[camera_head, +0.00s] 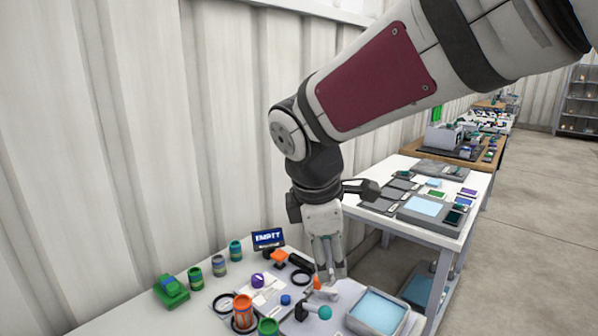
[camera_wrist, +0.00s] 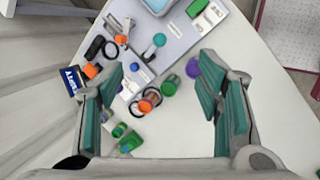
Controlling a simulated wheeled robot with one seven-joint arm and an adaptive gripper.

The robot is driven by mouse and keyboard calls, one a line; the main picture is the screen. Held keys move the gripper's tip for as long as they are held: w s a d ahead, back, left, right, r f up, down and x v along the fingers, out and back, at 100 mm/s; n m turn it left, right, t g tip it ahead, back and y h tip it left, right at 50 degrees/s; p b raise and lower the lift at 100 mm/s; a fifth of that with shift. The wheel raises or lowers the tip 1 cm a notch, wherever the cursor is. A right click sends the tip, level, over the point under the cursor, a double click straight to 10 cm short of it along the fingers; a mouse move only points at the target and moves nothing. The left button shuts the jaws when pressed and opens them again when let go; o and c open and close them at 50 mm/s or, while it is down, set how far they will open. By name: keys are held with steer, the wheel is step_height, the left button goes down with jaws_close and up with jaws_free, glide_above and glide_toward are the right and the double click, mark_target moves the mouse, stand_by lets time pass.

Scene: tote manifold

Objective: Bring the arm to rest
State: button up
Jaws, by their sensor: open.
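My gripper (camera_head: 329,272) points down over the white table in the head view, at the end of my bent arm. In the wrist view, my gripper (camera_wrist: 163,102) has its teal-padded fingers spread wide apart, with nothing held between them. Below the gap lie an orange jar (camera_wrist: 150,98) and a green jar (camera_wrist: 168,87), seen past the fingers. A purple round piece (camera_wrist: 192,68) shows close beside the right finger in that view. How high the fingertips are above the table is hard to tell.
The near table (camera_head: 120,322) holds several small jars, a green block (camera_head: 171,291), an "EMPTY" sign (camera_head: 268,239) and a blue-bottomed tray (camera_head: 378,312). A second table (camera_head: 455,217) with panels stands behind at right. A corrugated wall (camera_head: 90,130) runs along the left. Open floor (camera_head: 540,230) lies right.

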steer(key=s+d+r+m+y+p, duration=0.1)
steer(key=s+d+m, duration=0.6)
steer(key=s+m, duration=0.2)
steer(key=s+d+r+m+p, duration=0.1)
steer(key=s+d+r+m, duration=0.1)
steer(key=s+d+m, duration=0.6)
steer(key=s+m, duration=0.1)
steer(key=s, duration=0.4)
steer(key=shift+s+m+t+y, duration=0.25)
steer(key=shift+m+t+y, duration=0.05)
steer(key=shift+y, duration=0.1)
